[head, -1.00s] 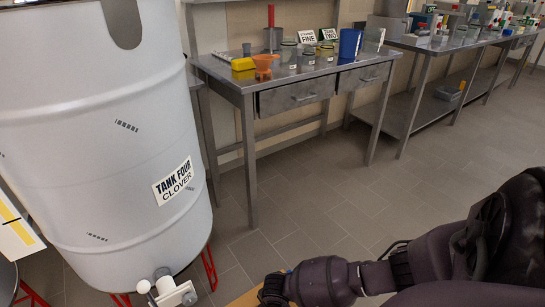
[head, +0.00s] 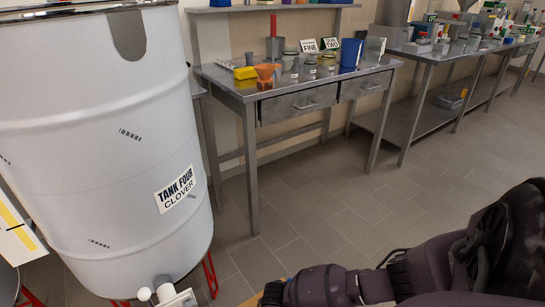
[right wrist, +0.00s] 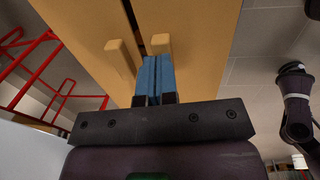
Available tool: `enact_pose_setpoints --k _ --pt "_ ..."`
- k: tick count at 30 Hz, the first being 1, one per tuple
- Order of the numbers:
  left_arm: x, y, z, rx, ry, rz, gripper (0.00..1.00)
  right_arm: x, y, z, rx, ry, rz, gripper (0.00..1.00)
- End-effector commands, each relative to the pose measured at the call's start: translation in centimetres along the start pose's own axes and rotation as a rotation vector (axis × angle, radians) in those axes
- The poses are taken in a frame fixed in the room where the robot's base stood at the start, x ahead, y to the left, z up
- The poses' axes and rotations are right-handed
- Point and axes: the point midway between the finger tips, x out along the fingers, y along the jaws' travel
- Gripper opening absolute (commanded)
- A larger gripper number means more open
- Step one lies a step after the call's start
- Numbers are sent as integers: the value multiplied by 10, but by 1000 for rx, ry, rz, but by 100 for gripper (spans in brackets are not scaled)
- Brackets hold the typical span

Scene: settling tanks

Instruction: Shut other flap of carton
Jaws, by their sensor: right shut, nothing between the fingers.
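The carton is seen close up in the right wrist view as a tan surface (right wrist: 210,22) split by a dark lengthwise gap. Two tan tabs, a left one (right wrist: 117,50) and a right one (right wrist: 160,44), stand up on either side of the gap. My right gripper (right wrist: 152,62) has its blue fingers together and empty. The fingers overlap the tan surface near the right tab; I cannot tell whether they touch it. In the head view only a tan sliver shows at the bottom edge beside my right arm, and the fingers are hidden. My left gripper is not in view.
A large white tank (head: 100,140) labelled "TANK FOUR CLOVER" stands at left, with a white valve (head: 165,293) low down. A steel table (head: 225,76) holds cups, signs and a blue container (head: 350,53). Red rails (right wrist: 45,75) show in the wrist view. Tiled floor (head: 300,215) is clear.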

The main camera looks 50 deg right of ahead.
Motion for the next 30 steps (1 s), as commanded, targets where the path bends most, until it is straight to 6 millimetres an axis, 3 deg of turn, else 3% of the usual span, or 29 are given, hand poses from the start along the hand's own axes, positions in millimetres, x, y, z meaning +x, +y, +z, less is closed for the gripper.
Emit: enact_pose_setpoints --k 10,17,24,30 --pt "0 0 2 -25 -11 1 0 -7 5 0 0 1 8 0" --pt "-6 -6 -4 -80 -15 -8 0 -49 6 -4 4 3 17 0" --pt "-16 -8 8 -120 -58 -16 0 -94 8 -4 3 3 12 0" --pt "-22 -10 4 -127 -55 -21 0 -124 10 -3 3 1 7 0"
